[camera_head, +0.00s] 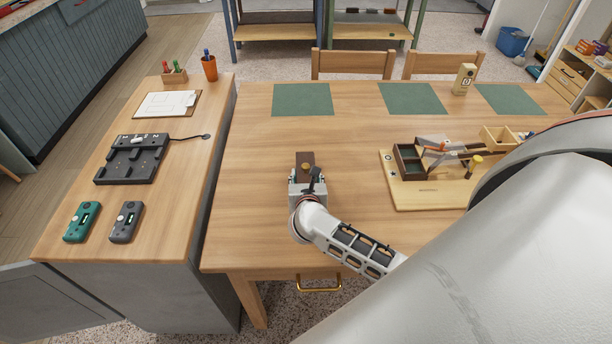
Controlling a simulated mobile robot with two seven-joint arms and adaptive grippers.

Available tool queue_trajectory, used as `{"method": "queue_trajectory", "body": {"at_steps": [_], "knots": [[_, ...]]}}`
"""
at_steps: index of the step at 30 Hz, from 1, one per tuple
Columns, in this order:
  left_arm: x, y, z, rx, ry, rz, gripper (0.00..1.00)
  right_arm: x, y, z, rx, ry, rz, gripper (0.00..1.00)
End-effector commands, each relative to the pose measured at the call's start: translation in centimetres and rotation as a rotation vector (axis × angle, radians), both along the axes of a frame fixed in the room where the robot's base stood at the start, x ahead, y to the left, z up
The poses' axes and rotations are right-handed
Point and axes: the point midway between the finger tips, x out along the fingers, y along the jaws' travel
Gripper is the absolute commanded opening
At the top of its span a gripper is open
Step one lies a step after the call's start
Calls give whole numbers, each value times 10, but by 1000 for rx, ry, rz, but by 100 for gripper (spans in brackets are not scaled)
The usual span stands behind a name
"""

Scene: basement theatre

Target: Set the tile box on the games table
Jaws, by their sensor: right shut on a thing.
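The large wooden table (262,215), which I take as the games table, fills the middle of the head view. My right gripper (306,178) is over its left front part, shut on a small dark brown box (305,159) with a round brass-coloured disc on top. I take this as the tile box; its near part is hidden by the gripper. I cannot tell whether the box touches the tabletop or is held just above it. My left gripper is not in view.
Green mats (303,99) lie along the far edge, near a tan box (464,79). A wooden board (432,195) with small containers is to the right. A side counter (180,205) holds handheld devices and a clipboard. Bare tabletop surrounds the gripper. My arm hides the right front.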

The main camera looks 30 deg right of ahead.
Motion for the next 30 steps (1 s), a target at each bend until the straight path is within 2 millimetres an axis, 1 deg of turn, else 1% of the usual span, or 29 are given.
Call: {"method": "queue_trajectory", "body": {"at_steps": [2,3,4,5,13,17,20,30], "knots": [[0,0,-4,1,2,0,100,1,0,-2,-1,-2,1,13],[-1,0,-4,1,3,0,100,0,0,-3,0,0,0,49],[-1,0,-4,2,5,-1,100,0,0,-2,0,0,0,57],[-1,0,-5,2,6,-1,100,0,0,-2,0,0,0,58],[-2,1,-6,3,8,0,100,0,0,-2,0,0,0,58],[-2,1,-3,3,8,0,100,0,0,2,0,0,0,58],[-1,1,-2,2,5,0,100,-9,7,4,2,1,1,58],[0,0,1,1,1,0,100,-63,40,30,5,1,1,58]]}}
